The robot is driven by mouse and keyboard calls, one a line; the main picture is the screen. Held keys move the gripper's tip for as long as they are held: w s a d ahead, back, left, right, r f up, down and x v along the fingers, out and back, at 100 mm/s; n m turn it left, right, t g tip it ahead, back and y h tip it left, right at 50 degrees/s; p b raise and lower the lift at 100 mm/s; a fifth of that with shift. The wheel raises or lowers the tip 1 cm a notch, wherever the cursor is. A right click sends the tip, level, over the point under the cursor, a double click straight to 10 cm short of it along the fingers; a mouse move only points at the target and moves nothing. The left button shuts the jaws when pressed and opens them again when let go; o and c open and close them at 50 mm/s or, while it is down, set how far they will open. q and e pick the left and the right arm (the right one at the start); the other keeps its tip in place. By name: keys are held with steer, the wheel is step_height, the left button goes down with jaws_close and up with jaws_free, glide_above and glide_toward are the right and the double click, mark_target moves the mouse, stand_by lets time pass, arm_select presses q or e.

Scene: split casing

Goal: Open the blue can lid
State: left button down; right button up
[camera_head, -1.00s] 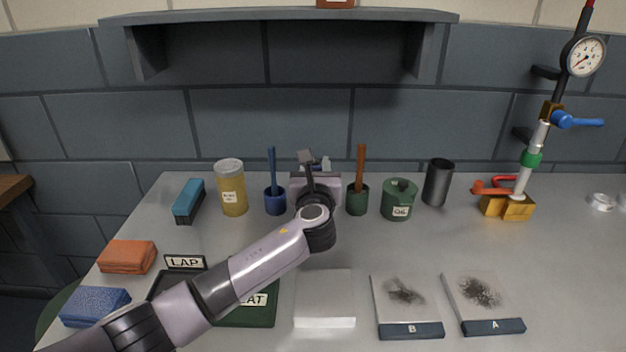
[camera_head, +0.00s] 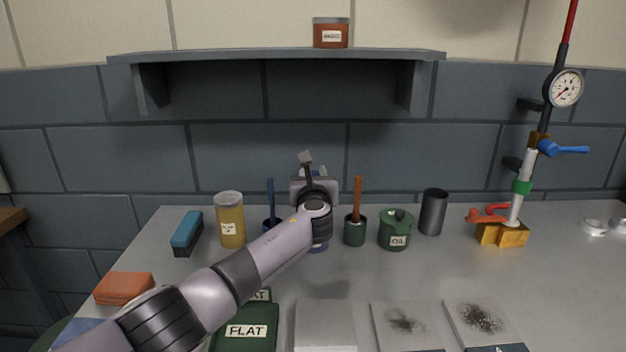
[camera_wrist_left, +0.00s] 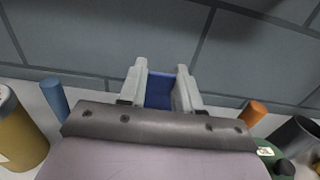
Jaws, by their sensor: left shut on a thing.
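My left gripper (camera_head: 316,171) is raised above the back of the bench, its fingers mostly hidden behind my wrist in the head view. In the left wrist view, the left gripper (camera_wrist_left: 161,85) is shut on a blue piece (camera_wrist_left: 159,92), which looks like the blue can lid. A bit of a blue can (camera_head: 318,248) shows low behind my wrist in the head view. Most of that can is hidden, so its open top cannot be seen. My right gripper is not in view.
A blue cup with a brush (camera_head: 270,222) and a green cup with a brush (camera_head: 355,231) stand either side. A yellow jar (camera_head: 230,222), an OIL can (camera_head: 396,232) and a dark cup (camera_head: 433,213) stand along the back. A shelf (camera_head: 280,55) overhangs above.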

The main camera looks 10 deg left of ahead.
arm_select(q)
steer(key=shift+w+a+r+p, duration=0.1)
steer(key=shift+w+r+p, duration=0.25)
steer(key=shift+w, duration=0.15)
steer(key=shift+w+a+f+g+p, duration=0.15)
steer(key=shift+w+g+p, duration=0.25)
steer(key=shift+g, duration=0.3)
steer(key=shift+w+f, duration=0.1)
steer(key=c, duration=0.8)
jaws_free()
steer(key=shift+f, duration=0.1)
steer(key=shift+o, duration=0.2)
steer(key=shift+s, duration=0.2)
